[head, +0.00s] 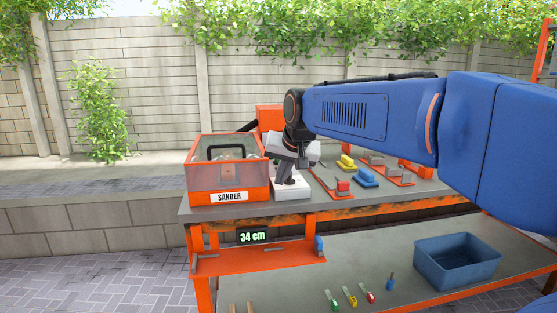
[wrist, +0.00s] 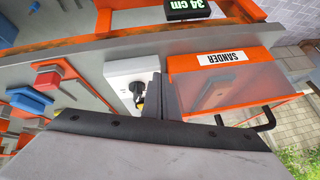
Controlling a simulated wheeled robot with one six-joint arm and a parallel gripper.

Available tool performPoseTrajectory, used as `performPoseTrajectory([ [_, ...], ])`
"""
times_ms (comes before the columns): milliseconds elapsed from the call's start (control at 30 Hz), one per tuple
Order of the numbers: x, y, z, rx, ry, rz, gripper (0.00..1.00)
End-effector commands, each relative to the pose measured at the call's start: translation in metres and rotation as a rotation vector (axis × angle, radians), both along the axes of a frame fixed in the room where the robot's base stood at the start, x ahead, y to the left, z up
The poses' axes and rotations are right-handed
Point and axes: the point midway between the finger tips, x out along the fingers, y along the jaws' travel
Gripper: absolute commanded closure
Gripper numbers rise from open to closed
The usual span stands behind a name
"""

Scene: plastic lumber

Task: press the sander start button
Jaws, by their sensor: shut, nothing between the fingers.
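The sander (head: 228,180) is an orange box with a clear lid and a black handle, labelled SANDER, at the left end of the bench. It also shows upside down in the wrist view (wrist: 215,85). Right beside it is a white control box (head: 291,190), which shows in the wrist view too (wrist: 122,68). A dark round part (wrist: 136,87) with some yellow by it sits on this white box; I cannot tell which button it is. My gripper (head: 286,181) is shut and empty, pointing down over the white box. In the wrist view its fingers (wrist: 164,80) partly cover the box; contact cannot be told.
Red, yellow and blue blocks (head: 365,178) and trays lie on the bench to the right. A 34 cm display (head: 253,236) hangs at the bench front. A blue bin (head: 457,262) and several small coloured tools stand on the lower shelf.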

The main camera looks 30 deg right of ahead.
Motion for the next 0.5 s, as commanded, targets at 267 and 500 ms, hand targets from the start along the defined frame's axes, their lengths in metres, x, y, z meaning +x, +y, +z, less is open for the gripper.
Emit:
performPoseTrajectory([
  [267, 0.073, -0.028, 0.034, 0.058, -0.057, -0.111, 1.00],
  [500, 0.140, -0.059, 0.060, 0.113, -0.113, -0.215, 1.00],
])
